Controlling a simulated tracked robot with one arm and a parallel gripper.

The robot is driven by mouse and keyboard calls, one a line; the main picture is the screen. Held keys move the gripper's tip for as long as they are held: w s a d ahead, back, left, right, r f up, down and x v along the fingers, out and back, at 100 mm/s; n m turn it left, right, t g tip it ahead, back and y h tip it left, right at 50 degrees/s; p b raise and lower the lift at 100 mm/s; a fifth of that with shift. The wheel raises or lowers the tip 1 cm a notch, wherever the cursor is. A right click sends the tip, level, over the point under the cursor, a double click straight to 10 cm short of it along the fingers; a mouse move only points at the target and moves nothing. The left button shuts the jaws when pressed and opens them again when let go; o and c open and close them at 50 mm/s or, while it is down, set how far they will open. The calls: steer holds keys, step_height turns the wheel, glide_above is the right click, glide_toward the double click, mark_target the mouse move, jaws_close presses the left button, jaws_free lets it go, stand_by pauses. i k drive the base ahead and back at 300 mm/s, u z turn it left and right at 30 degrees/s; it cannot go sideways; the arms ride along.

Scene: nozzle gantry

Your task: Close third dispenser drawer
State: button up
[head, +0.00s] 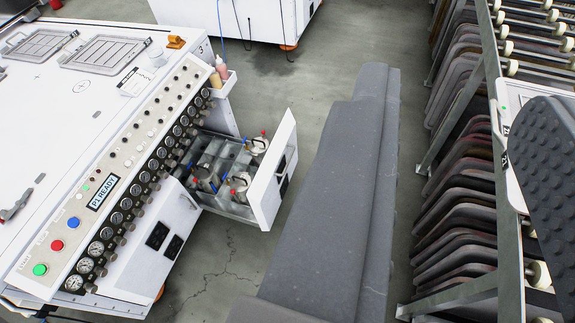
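One drawer (265,192) of the white machine is pulled out toward the right. It has a white front with a dark handle (283,176) and a grey divided tray inside. Several metal dispensers (240,183) with red and blue fittings stand in its compartments. I cannot read a number on the drawer. My gripper (455,88) is open and empty. Its long grey left finger is to the right of the drawer front, apart from it in the picture, and its dark dimpled right finger is at the right edge.
The machine's sloped panel (120,170) carries gauges, knobs, coloured buttons and a small display. A side holder (222,82) with bottles sits above the drawer. A rack (470,190) of stacked curved panels stands on the right. Bare concrete floor (335,40) lies between machine and rack.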

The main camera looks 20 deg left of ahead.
mark_target(266, 193)
steer(key=u, duration=0.3)
steer(key=i, duration=0.95)
steer(key=u, duration=0.4)
steer(key=i, duration=0.9)
steer(key=z, duration=0.15)
